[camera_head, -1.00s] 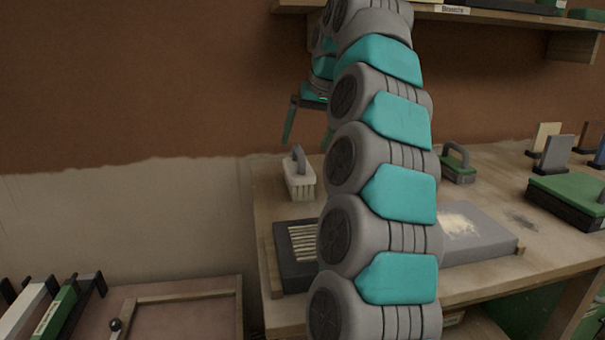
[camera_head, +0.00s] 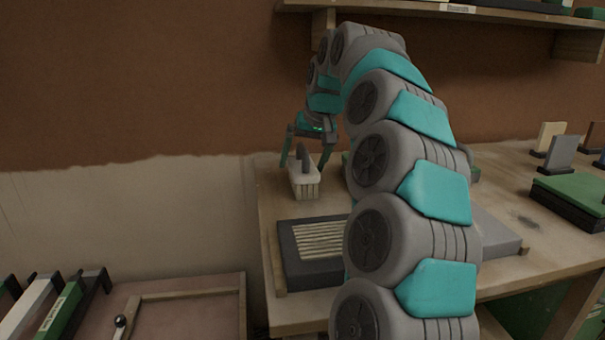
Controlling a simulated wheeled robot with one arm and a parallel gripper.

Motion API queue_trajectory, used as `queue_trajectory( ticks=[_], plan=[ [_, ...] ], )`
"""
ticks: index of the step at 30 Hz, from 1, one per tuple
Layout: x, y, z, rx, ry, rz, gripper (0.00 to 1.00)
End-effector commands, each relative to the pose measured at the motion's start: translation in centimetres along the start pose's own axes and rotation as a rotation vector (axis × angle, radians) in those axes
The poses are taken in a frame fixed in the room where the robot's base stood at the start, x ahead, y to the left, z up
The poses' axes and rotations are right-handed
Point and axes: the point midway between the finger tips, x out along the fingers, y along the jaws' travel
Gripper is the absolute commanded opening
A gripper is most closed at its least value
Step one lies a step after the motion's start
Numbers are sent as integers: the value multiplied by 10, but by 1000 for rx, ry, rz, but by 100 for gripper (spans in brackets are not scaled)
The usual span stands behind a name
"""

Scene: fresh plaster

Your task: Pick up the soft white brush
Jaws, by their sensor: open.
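The soft white brush (camera_head: 304,182) stands on the wooden bench near its left back edge, pale bristles down and a grey handle on top. My gripper (camera_head: 304,166) is open just above it. I cannot tell whether either finger touches the brush. My arm rises at the right of the brush and covers the middle of the bench.
A dark tray with pale slats (camera_head: 290,262) lies on the bench in front of the brush. A green block (camera_head: 570,194) and upright plates (camera_head: 560,152) stand at the right. A shelf (camera_head: 500,18) hangs above. A lower table with a wooden frame (camera_head: 180,297) is at the left front.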

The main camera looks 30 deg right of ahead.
Motion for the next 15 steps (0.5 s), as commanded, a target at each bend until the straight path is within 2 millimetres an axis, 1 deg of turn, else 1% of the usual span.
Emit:
queue_trajectory(
  ticks=[6, 15],
  plan=[
    [1, 0, 0, 0, 1, 0, 100],
    [1, 0, 0, 0, 2, 0, 66]
  ],
)
